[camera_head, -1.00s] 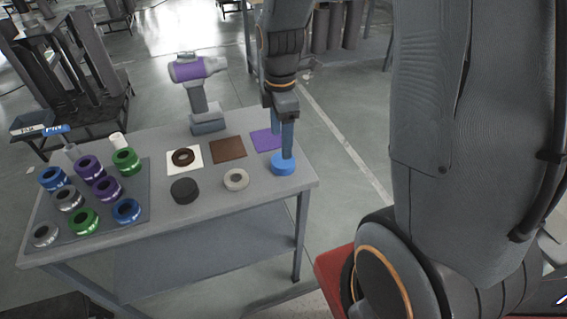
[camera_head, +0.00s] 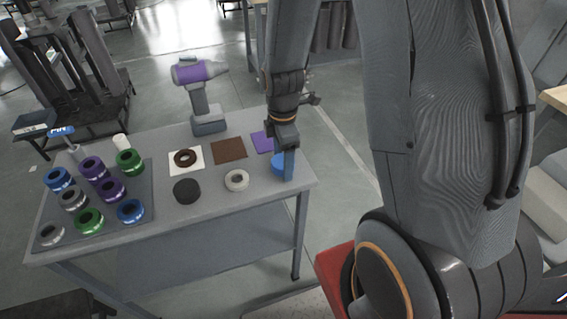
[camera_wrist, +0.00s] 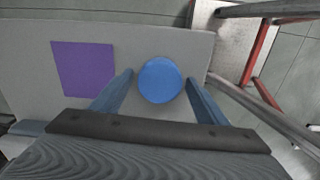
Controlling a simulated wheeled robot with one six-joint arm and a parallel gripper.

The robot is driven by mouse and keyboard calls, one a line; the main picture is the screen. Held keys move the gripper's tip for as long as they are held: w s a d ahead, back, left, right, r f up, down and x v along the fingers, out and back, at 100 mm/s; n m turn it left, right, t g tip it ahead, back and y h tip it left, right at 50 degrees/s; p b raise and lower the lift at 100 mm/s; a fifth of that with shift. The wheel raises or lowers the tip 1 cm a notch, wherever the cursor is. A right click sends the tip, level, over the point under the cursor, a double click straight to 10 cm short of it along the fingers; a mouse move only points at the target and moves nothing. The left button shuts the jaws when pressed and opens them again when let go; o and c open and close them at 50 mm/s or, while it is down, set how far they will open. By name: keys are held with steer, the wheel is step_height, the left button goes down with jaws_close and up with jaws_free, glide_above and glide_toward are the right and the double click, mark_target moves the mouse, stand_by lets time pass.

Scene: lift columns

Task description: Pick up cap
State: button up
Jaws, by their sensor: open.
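The blue round cap (camera_wrist: 160,80) lies on the grey table near its right edge. In the head view the cap (camera_head: 277,160) is partly hidden behind a finger of my gripper (camera_head: 288,165). In the wrist view my gripper (camera_wrist: 163,92) is open, with one finger on each side of the cap and a gap on both sides. I cannot tell exactly how far down the fingertips reach.
A purple square (camera_wrist: 83,68) lies beside the cap. A black disc (camera_head: 187,191), a light ring (camera_head: 237,180), a brown square (camera_head: 229,151) and a brown ring on a white square (camera_head: 198,152) are left of it. A purple drill (camera_head: 200,85) stands behind; a mat (camera_head: 140,222) holds several coloured rings.

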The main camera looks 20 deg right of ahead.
steer(key=c, duration=1)
steer(key=shift+r, duration=0.2)
step_height(320, 180, up, 12)
steer(key=shift+f, duration=0.25)
